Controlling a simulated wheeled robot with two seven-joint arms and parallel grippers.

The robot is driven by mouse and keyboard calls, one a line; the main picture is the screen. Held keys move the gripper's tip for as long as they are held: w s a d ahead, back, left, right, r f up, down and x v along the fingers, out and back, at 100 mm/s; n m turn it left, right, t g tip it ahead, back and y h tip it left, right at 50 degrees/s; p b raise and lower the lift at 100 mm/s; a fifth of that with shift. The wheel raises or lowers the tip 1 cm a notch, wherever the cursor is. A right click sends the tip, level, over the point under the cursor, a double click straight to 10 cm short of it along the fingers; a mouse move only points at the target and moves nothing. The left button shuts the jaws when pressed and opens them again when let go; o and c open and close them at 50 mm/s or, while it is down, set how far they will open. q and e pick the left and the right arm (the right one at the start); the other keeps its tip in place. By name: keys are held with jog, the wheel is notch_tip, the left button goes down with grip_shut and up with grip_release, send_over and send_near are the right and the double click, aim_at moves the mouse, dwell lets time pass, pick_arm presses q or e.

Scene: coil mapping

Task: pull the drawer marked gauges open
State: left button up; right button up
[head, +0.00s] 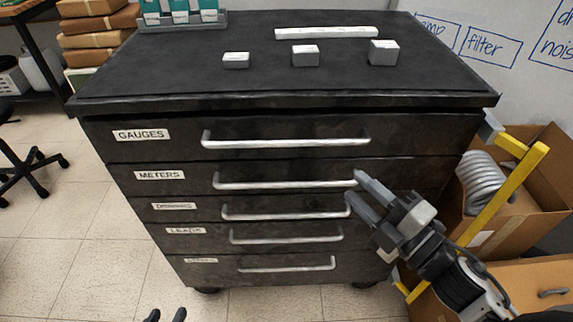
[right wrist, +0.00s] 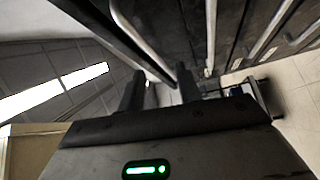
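The gauges drawer (head: 180,143) is the top drawer of a dark cabinet and is shut. Its label (head: 141,135) reads GAUGES, and a long silver bar handle (head: 290,143) runs across its front. My right gripper (head: 354,186) is open and empty. In the head view its fingertips overlap the right end of the second drawer's handle, below and right of the gauges handle. I cannot tell whether they touch anything. The right wrist view shows its two fingers (right wrist: 160,85) apart, near bar handles. My left gripper (head: 165,315) is open and empty at the bottom edge, low and left of the cabinet.
The meters drawer (head: 200,176) and several lower drawers are shut below. White blocks (head: 305,55) and a long white bar (head: 326,33) lie on the cabinet top (head: 180,65). Cardboard boxes (head: 535,190) and a yellow frame (head: 510,190) stand close on the right.

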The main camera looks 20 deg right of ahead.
aim_at(288, 143)
jog(key=w+a+r+n+y+p, duration=0.1)
jog(key=w+a+n, duration=0.1)
jog(key=w+a, duration=0.1)
jog(key=w+a+r+n+y+p, duration=0.1)
jog(key=w+a+n, duration=0.1)
jog(key=w, duration=0.3)
jog(key=w+a+r+n+y+p, duration=0.1)
jog(key=w+a, duration=0.2)
jog(key=w, duration=0.1)
jog(key=shift+a+r+n+g+p, duration=0.15)
jog(key=shift+a+n+g+p, duration=0.15)
jog(key=shift+n+g+p, duration=0.1)
jog(key=shift+w+a, duration=0.3)
jog(key=shift+w, duration=0.15)
pick_arm(q)
jog(key=shift+s+a+r, duration=0.15)
jog(key=shift+a+r, duration=0.05)
jog(key=shift+r, duration=0.05)
pick_arm(e)
grip_shut()
